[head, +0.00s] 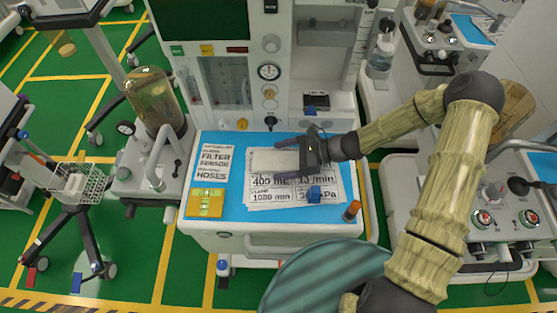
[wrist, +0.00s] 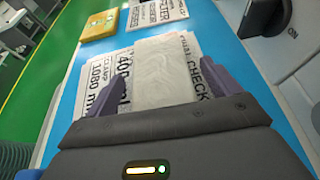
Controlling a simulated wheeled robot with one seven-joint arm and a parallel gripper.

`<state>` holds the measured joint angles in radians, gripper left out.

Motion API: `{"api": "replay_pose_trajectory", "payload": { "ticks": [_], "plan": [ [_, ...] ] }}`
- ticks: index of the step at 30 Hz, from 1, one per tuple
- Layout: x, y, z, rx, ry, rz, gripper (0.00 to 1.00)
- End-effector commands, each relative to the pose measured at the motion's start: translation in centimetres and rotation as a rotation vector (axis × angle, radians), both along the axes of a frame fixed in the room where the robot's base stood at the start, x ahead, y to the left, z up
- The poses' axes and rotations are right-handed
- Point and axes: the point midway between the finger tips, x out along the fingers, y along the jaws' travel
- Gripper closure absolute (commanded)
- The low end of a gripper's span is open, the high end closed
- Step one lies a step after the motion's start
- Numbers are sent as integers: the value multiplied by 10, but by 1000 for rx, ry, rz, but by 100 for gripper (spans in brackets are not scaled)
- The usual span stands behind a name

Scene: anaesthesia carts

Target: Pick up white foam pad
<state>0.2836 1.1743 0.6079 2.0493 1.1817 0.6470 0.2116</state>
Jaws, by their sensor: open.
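The white foam pad (head: 262,161) lies flat on printed paper sheets (head: 335,189) on the blue cart top. In the wrist view the pad (wrist: 163,70) is a pale, textured block lying between my two fingers. My gripper (head: 282,158) reaches in from the right, low over the sheets, with its fingers open on either side of the pad. The pad's near end is hidden by my gripper body.
The anaesthesia machine (head: 232,92) rises behind.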

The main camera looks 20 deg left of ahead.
Motion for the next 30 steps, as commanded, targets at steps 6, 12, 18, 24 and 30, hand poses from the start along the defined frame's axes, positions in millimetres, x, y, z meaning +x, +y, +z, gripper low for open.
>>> {"api": "replay_pose_trajectory", "payload": {
  "ticks": [6,12,18,24,30],
  "plan": [
    [0,0,0,0,0,0,11],
    [0,0,0,0,0,0,27],
    [0,0,0,0,0,1,58],
    [0,0,0,0,0,1,59],
    [0,0,10,0,-1,0,59]
  ]
}}
